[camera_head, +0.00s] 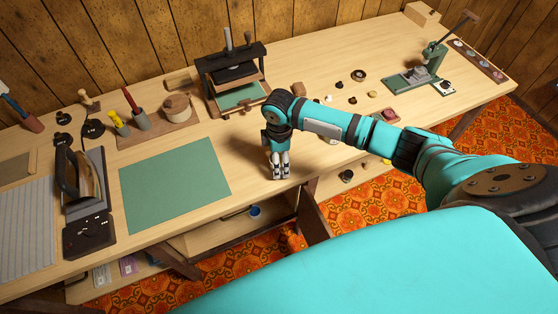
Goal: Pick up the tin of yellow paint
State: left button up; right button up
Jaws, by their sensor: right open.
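I cannot make out a tin of yellow paint for sure. A small yellow thing (386,161) shows low beyond the table's front edge, partly hidden by my right arm, too small to identify. Another yellow thing (118,122) stands on the wooden block at the left of the table. My right gripper (280,176) is open and empty, pointing down near the table's front edge, left of the first yellow thing and apart from both. My left gripper is not in view.
An open drawer (210,237) under the table holds a small blue round thing (254,211). A green mat (176,184) lies left of the gripper. A dark press (232,75) stands behind it, and a green lever press (421,77) stands at the right.

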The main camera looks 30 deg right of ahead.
jog(key=shift+f, duration=0.1)
jog(key=shift+c, duration=0.4)
jog(key=c, duration=1.4)
jog(key=shift+r, duration=0.2)
jog(key=shift+r, duration=0.2)
notch_tip(320, 180, up, 3)
jog(key=shift+a+f+b, duration=0.1)
jog(key=shift+b, duration=0.35)
jog(key=s+a+r+b, duration=0.2)
jog(key=s+a, duration=0.9)
jog(key=s, duration=0.1)
jog(key=d+r+m, duration=0.3)
jog(key=r+m, duration=0.3)
jog(key=r, duration=0.1)
jog(key=d+r+m, duration=0.3)
jog(key=r+m, duration=0.4)
jog(key=shift+w+d+r+m, duration=0.15)
jog(key=shift+w+r+m, duration=0.05)
jog(key=shift+r+m, duration=0.1)
